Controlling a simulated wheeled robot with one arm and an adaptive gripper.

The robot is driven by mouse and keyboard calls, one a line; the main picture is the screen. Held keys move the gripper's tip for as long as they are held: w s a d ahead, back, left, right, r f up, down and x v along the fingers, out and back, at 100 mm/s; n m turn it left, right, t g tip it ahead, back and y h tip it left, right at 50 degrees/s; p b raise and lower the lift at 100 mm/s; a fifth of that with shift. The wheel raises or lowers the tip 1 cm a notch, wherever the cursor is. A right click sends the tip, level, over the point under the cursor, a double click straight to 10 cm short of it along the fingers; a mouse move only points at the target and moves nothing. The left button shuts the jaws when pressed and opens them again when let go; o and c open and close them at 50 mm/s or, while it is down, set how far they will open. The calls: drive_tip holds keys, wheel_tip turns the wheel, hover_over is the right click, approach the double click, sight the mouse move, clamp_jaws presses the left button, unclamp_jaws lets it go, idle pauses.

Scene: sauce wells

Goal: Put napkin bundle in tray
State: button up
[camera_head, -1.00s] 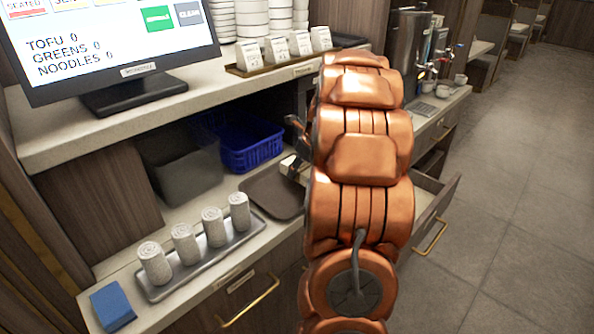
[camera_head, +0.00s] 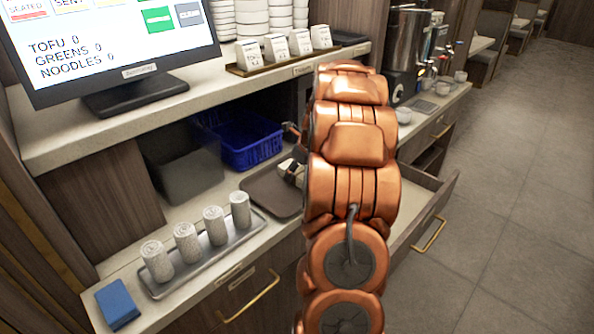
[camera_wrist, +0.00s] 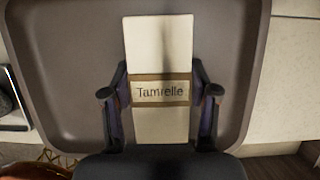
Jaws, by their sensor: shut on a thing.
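The napkin bundle (camera_wrist: 158,48) is a pale, long, flat pack with a brown band reading "Tamrelle". In the wrist view my gripper (camera_wrist: 160,94) has a finger on each side of the band and is shut on it. The bundle lies lengthwise over the brown tray (camera_wrist: 75,60), inside the side rims that show. I cannot tell whether it touches the tray floor. In the head view the tray (camera_head: 265,190) sits on the lower counter, and my arm hides most of the gripper. A pale bit of the bundle (camera_head: 288,167) shows over the tray's right part.
A grey metal tray (camera_head: 256,222) with several rolled towels stands left of the brown tray. A blue basket (camera_head: 250,150) and a grey bin (camera_head: 190,178) sit behind, under the upper shelf. An open drawer (camera_head: 440,195) juts out at right.

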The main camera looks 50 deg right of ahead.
drive_tip(key=o, duration=1.2)
drive_tip(key=shift+f, duration=0.1)
drive_tip(key=b+v, duration=0.1)
drive_tip(key=v, duration=1.1)
drive_tip(key=shift+b, duration=0.4)
